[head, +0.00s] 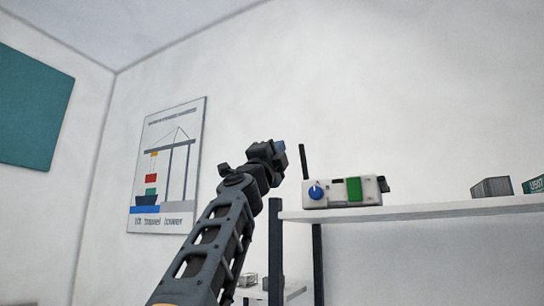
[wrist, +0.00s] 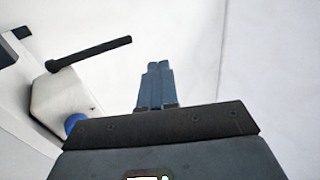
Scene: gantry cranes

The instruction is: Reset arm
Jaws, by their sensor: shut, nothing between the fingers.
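My arm reaches up from the bottom of the head view, with my gripper (head: 279,147) at its end, left of the radio-like box and above the shelf's left end. In the wrist view my gripper (wrist: 155,72) points up the picture with its two blue-grey fingers together, and nothing is between them. The white box (head: 345,190) has a blue knob, a green panel and a black antenna, and it stands upright on the shelf. It also shows at the left of the wrist view (wrist: 62,102), apart from the fingers.
The white shelf (head: 420,211) has dark posts (head: 275,250). A grey container (head: 491,187) and a green container (head: 534,184) stand at its right. A lower shelf (head: 290,290) shows below.

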